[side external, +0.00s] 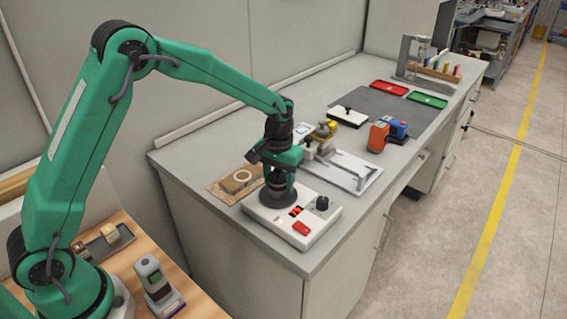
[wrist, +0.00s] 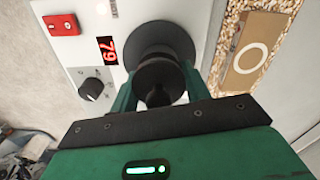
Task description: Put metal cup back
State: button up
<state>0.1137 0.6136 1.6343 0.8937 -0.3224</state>
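My gripper (side external: 279,176) is low over a white device with a red display (side external: 293,224), at the bench's near end. A dark, round, cup-like piece is between my green fingers (wrist: 160,84) in the wrist view; it may be the metal cup. It stands over the device's black round plate (wrist: 152,38), and I cannot tell whether it touches the plate. The fingers lie close on both sides of the piece; whether they press on it is unclear. The display (wrist: 107,50) shows lit red digits.
A white coating unit (side external: 343,170) stands just behind.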

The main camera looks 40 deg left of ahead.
jog(key=o, duration=0.4)
jog(key=shift+c, duration=0.2)
jog(key=shift+r, duration=0.15)
notch_tip(320, 180, up, 12)
dwell(0.4)
dwell(0.5)
